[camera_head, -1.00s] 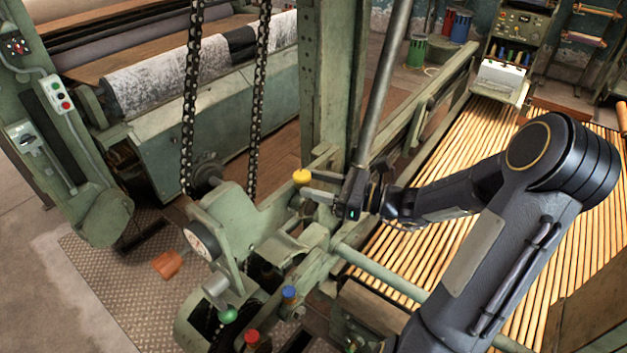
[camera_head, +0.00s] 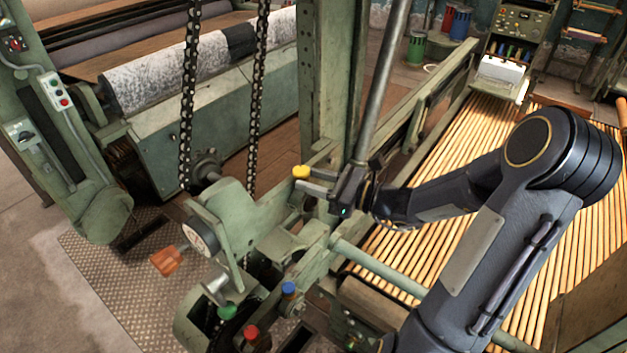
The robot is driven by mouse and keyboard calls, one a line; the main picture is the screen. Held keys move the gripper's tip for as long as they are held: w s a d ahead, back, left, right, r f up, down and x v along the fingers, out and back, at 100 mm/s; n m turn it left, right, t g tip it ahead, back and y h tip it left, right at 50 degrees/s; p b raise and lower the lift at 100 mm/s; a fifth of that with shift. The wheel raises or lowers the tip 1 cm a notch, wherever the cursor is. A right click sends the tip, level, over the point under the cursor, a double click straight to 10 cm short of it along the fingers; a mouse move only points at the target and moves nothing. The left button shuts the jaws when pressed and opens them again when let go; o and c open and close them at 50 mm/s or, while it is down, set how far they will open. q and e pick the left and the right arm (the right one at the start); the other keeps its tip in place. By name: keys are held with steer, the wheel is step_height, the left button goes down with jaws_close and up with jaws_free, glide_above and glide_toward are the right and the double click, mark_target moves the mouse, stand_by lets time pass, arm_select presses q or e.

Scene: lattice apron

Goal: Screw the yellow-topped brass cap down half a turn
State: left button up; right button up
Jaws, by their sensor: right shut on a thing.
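The yellow-topped brass cap (camera_head: 301,172) sits on the green machine frame beside the upright post. Its yellow top shows, but its brass side is mostly hidden. My right gripper (camera_head: 308,186) reaches in from the right with its fingers lying across the cap just below the yellow top, shut on it. The far ends of the fingers are small and hard to make out. My left gripper is not in view.
Blue (camera_head: 289,289), red (camera_head: 251,332) and green (camera_head: 227,312) knobs stand nearer on the machine. Two hanging chains (camera_head: 188,100) are to the left of the cap. A slanted metal bar (camera_head: 383,80) rises close behind my right gripper.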

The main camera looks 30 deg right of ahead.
steer(key=m+t+h+b, duration=0.1)
steer(key=h+b, duration=0.1)
steer(key=m+t+h+b, duration=0.1)
steer(key=m+h+b, duration=0.1)
steer(key=h, duration=0.1)
steer(key=a+m+t+h+b, duration=0.1)
steer(key=m+h+b, duration=0.1)
steer(key=shift+s+a, duration=0.1)
steer(key=shift+s, duration=0.15)
steer(key=shift+h, duration=0.4)
steer(key=o, duration=0.7)
steer(key=s+d, duration=0.1)
steer(key=s, duration=0.6)
steer(key=shift+s+d, duration=0.2)
steer(key=shift+s, duration=0.2)
